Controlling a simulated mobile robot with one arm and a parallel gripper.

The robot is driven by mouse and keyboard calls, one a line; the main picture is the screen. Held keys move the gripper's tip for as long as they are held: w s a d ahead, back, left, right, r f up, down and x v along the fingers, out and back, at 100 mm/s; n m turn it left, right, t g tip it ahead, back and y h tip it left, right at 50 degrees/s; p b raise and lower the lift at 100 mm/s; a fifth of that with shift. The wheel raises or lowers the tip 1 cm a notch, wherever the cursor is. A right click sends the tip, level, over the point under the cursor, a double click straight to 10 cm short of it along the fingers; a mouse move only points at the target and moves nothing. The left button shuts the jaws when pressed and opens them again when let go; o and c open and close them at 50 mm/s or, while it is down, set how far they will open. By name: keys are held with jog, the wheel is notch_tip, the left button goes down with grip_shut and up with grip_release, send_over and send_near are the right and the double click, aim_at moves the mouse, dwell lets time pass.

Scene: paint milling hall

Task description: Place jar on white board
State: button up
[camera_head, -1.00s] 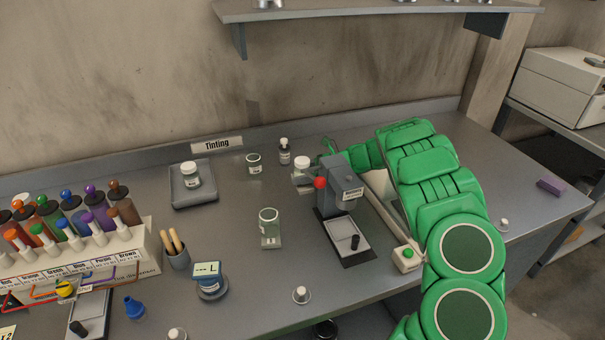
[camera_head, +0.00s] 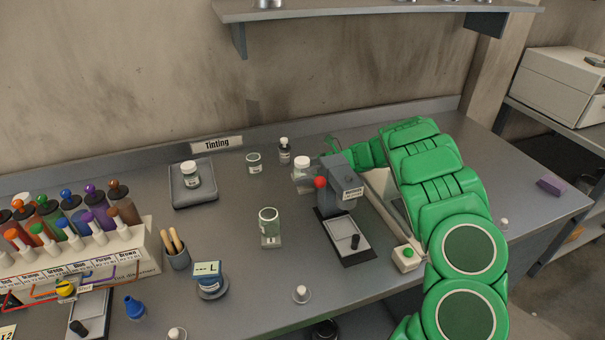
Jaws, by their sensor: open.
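Several jars stand on the grey bench. Another jar (camera_head: 191,174) with a pale lid sits on a grey square tray at the back left. A small jar (camera_head: 254,163) stands farther back. A white-lidded jar (camera_head: 301,170) stands beside the grey bench device. My gripper (camera_head: 331,145) is open at the back, behind the device and right of the white-lidded jar, apart from it. A pale panel (camera_head: 382,184) lies partly hidden beneath my green arm; I cannot tell which surface is the white board.
The grey device (camera_head: 343,184) with a red knob stands in front of my gripper. A dark dropper bottle (camera_head: 285,150) is left of it. A bottle rack (camera_head: 90,255) fills the left. The bench is clear around the small metal weight (camera_head: 301,294).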

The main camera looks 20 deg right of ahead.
aim_at(300, 160)
jog(key=shift+r+v, duration=0.3)
jog(key=shift+v, duration=0.9)
notch_tip(300, 160, up, 5)
jog(key=shift+a+f, duration=0.15)
jog(key=shift+f, duration=0.05)
jog(key=shift+r, duration=0.85)
